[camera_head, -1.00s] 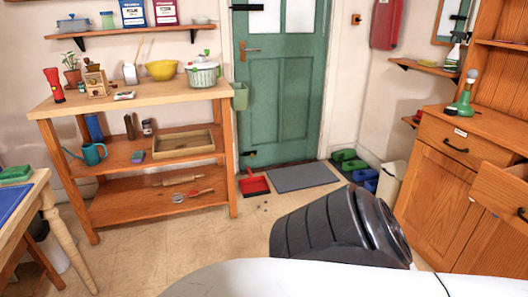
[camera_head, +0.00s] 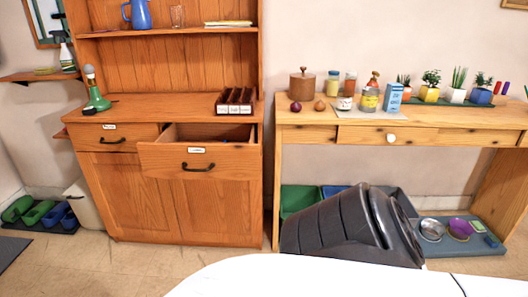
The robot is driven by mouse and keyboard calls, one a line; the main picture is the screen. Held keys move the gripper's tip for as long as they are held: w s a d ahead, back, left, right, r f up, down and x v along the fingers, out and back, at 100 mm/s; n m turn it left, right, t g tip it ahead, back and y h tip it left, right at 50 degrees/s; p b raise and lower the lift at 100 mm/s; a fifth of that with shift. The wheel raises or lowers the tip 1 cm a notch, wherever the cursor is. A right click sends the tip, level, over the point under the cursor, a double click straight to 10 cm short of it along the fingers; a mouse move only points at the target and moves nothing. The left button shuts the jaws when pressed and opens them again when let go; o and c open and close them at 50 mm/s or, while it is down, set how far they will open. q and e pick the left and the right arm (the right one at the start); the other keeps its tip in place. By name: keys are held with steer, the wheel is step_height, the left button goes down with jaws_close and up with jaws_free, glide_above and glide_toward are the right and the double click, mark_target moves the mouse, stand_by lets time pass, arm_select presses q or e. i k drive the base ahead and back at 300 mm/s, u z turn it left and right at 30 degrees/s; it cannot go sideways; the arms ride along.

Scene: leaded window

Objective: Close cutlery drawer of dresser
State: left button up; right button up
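The wooden dresser (camera_head: 135,200) stands left of centre against the wall. Its right-hand drawer (camera_head: 164,157) is pulled open, with a dark handle (camera_head: 198,167) and a small white label on its front; the label is too small to read. Its left-hand drawer (camera_head: 91,142) is shut and also has a label and a dark handle. Part of the open drawer's inside shows, but its contents are hard to make out. Neither of my grippers is in view.
A wooden side table (camera_head: 305,117) with jars and potted plants stands to the right of the dresser. Green and blue bins (camera_head: 300,199) sit under it. A green lamp (camera_head: 97,100) and a dark sectioned box (camera_head: 235,102) stand on the dresser. Floor before the dresser is clear.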

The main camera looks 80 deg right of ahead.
mark_target(184, 150)
steer(key=z, duration=0.7)
steer(key=k, duration=1.3)
steer(key=z, duration=1.35)
steer(key=i, duration=0.6)
steer(key=z, duration=0.6)
steer(key=i, duration=1.3)
steer(key=u, duration=0.35)
